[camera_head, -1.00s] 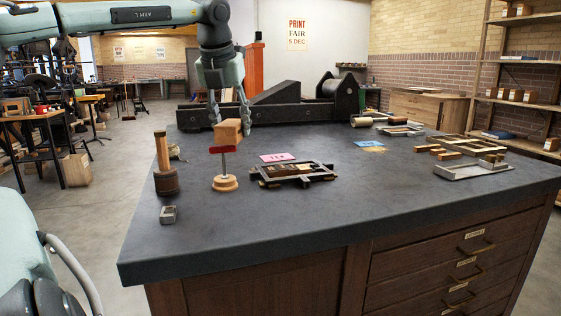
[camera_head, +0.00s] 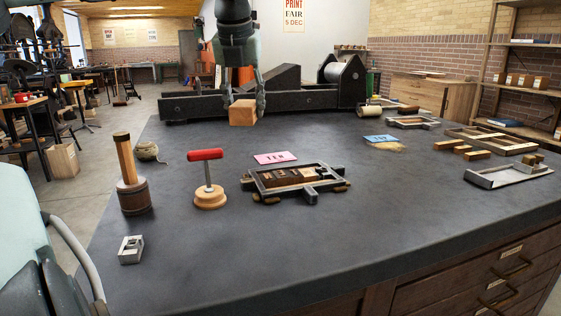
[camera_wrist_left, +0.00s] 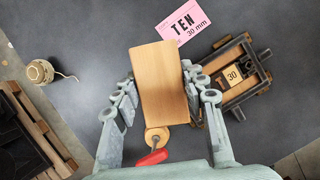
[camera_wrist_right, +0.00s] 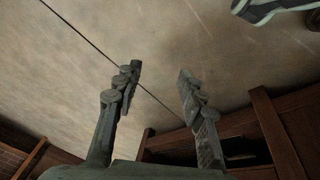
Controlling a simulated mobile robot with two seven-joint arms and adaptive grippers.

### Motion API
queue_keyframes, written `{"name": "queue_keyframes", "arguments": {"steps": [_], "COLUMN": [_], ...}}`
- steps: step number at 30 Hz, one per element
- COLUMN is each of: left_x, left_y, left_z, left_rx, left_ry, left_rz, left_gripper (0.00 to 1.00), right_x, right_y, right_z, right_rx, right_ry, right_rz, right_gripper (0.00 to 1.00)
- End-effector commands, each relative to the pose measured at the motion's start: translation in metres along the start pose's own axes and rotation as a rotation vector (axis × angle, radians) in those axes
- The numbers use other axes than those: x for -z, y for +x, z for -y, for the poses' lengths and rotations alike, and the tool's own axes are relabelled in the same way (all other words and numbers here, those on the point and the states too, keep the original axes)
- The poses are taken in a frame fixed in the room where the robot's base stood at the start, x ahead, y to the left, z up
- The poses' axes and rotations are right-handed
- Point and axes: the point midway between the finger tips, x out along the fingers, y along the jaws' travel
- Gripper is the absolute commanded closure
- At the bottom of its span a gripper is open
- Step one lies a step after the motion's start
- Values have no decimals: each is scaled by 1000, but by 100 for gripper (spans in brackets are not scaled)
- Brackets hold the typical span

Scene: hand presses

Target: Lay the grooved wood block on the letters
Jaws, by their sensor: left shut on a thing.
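My left gripper (camera_head: 245,100) is shut on a plain light-brown wood block (camera_head: 243,114) and holds it above the table, behind the red-handled tool. The block fills the space between the fingers in the left wrist view (camera_wrist_left: 160,85); no groove shows on its visible faces. The letters (camera_head: 293,177) are dark wooden pieces inside a dark frame (camera_head: 262,195) on the table, to the right of and nearer than the block. In the left wrist view part of the frame (camera_wrist_left: 240,97) lies right of the gripper.
A red-handled tool (camera_head: 207,170) and a wooden mallet (camera_head: 134,185) stand left of the frame, with a small metal piece (camera_head: 131,249) nearer. A pink TEN card (camera_head: 275,158) lies behind the frame. A black press (camera_head: 300,98) spans the back. The table front is clear.

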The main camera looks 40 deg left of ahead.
Motion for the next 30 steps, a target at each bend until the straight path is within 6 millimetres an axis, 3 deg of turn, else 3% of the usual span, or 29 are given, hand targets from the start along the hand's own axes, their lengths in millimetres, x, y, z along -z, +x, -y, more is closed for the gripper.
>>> {"name": "queue_keyframes", "arguments": {"steps": [6, 12, 18, 23, 25, 30], "left_x": [37, 61, 69, 78, 81, 83], "left_y": [18, 30, 37, 56, 65, 71], "left_z": [44, 73, 82, 81, 81, 81], "left_rx": [-3, -3, -2, -1, -1, 0], "left_ry": [7, 4, 0, 1, 1, 0], "left_rz": [-2, 0, -1, -4, -3, 1], "left_gripper": [90, 90, 90, 90, 90, 90], "right_x": [-5, -5, -5, -9, -19, -22], "right_y": [4, 10, 15, 17, 28, 32], "right_z": [0, 0, 1, 3, 4, 4], "right_rx": [1, 4, 6, 7, 6, 5], "right_ry": [1, 2, 2, -2, -12, -16], "right_rz": [8, 5, 2, 5, 20, 22], "right_gripper": [60, 60, 60, 60, 60, 60]}}
